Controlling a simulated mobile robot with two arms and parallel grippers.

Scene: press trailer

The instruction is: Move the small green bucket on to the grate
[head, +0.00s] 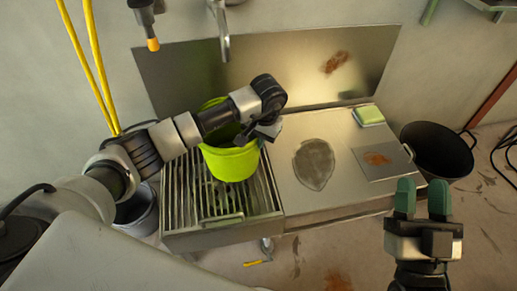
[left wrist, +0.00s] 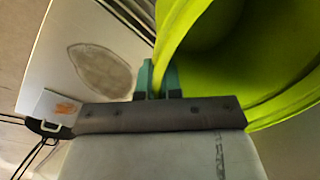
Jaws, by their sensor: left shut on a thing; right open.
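The small green bucket (head: 231,163) is upright over the slatted metal grate (head: 185,205) at the left of the counter. I cannot tell whether its base touches the slats. My left gripper (head: 262,133) reaches across from the left and is at the bucket's right rim. In the left wrist view, the fingers (left wrist: 158,80) are shut on the rim of the green bucket (left wrist: 215,65). The arm hides part of the bucket's rim. My right gripper (head: 422,199) is open and empty, in front of the counter at the lower right.
The steel counter (head: 300,200) right of the grate bears a dark oval stain, a square plate (head: 383,160) and a green sponge (head: 369,114). A black bucket (head: 438,150) stands at the right, a grey bucket (head: 140,213) at the left. A tap (head: 222,35) hangs above.

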